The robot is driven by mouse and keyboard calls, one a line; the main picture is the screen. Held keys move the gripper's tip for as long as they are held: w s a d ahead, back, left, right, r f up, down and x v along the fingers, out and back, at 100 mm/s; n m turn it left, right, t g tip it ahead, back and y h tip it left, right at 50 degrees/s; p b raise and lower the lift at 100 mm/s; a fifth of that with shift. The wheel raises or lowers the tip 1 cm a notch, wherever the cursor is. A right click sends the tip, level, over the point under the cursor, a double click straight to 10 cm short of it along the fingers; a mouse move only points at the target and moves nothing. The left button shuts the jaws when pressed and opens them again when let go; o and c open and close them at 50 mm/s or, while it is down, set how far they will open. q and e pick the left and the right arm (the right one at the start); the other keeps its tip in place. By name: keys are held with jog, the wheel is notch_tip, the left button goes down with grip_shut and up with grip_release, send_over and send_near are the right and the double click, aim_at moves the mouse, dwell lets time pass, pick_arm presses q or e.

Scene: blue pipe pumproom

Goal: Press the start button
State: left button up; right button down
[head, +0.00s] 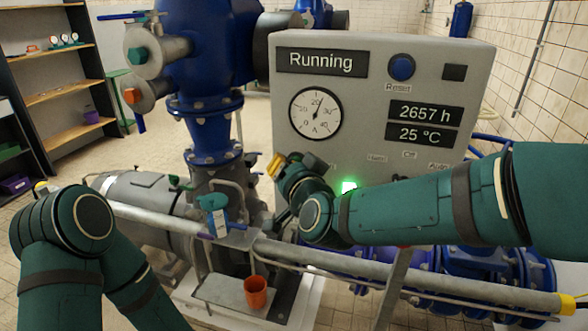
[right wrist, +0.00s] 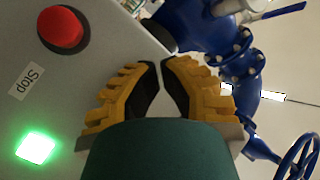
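The grey control panel (head: 370,60) stands at centre right, and its display (head: 321,62) reads "Running". A glowing green square (head: 349,187) shows low on the panel above my right forearm; it is also in the right wrist view (right wrist: 36,147). No start label is readable. A red button (right wrist: 62,30) marked "Stop" is at the upper left of the right wrist view. My right gripper (head: 276,165) is at the panel's lower left edge. My left gripper is out of view.
A blue Reset button (head: 402,67) and a gauge (head: 315,113) are higher on the panel. A grey rail (head: 430,280) runs in front of the panel's base. An orange cup (head: 256,292) stands below. Blue pipes (head: 205,60) are to the left.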

dwell(0.4)
jog(key=shift+s+a, duration=0.15)
jog(key=shift+s, duration=0.3)
jog(key=s, duration=0.1)
jog(key=s+a, duration=0.1)
jog(key=s, duration=0.1)
jog(key=s+a, duration=0.1)
jog(key=s, duration=0.1)
jog(key=shift+s, duration=0.25)
dwell(0.6)
